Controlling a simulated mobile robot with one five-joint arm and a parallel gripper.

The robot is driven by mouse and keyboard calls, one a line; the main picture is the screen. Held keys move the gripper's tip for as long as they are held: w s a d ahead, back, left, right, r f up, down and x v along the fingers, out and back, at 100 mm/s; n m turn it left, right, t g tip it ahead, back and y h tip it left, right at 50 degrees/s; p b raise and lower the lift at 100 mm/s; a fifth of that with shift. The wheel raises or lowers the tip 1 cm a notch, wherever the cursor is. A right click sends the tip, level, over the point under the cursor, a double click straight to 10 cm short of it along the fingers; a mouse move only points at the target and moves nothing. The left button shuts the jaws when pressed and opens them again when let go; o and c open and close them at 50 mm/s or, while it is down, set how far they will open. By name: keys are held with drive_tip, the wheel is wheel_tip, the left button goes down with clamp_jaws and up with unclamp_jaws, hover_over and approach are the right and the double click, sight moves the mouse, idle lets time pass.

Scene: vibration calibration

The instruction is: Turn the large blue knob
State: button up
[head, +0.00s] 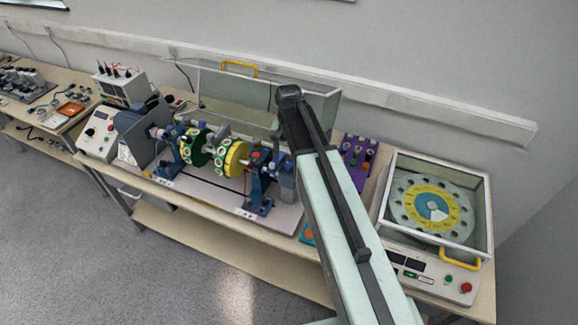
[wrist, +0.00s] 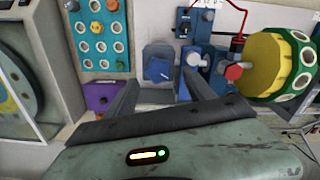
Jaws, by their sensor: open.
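The large blue knob (wrist: 158,69) sits on a grey box (wrist: 158,53) in the wrist view, near the picture's middle. My gripper (wrist: 160,77) is open. One dark finger shows on each side below the knob, and the space between them lines up with it. The fingers seem close to the box, but I cannot tell whether they touch it. In the head view my arm crosses in front of this part of the bench, and I cannot make out the knob there.
A rig with a yellow disc (head: 235,160) stands left of my arm; its disc shows at right in the wrist view (wrist: 266,64). A clear-walled turntable case (head: 384,205) stands right.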

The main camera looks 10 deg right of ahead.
sight(289, 164)
wheel_tip(289, 164, down, 4)
drive_tip(key=b, duration=0.2)
drive_tip(key=shift+d+b, duration=0.1)
drive_tip(key=shift+b, duration=0.2)
drive_tip(key=shift+r, duration=0.2)
drive_tip(key=shift+c, duration=0.5)
clamp_jaws()
drive_tip(key=shift+n, duration=2.8)
